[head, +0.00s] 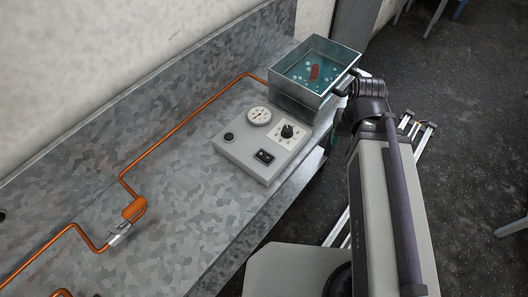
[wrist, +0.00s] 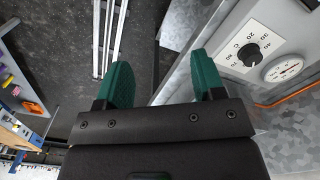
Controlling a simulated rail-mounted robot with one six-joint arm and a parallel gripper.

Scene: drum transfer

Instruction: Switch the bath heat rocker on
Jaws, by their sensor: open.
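The bath heat rocker (head: 264,156) is a small black switch at the front of a pale grey control box (head: 240,154). Its on or off position is too small to tell. In the wrist view, the control box (wrist: 215,62) shows at the right, with its temperature knob (wrist: 249,54) and gauge (wrist: 283,69); a dark bit at its top right edge is cut off. My gripper (wrist: 160,78) has two green fingers, wide apart and empty, left of the box and not touching the rocker. In the head view my arm mostly hides the gripper, right of the box.
A metal bath (head: 298,98) with blue liquid and a red object (head: 315,72) stands behind the box. A copper pipe (head: 185,120) runs along the galvanized bench (head: 175,205). The bench's front edge drops to dark floor. Metal rails (wrist: 107,40) lie below.

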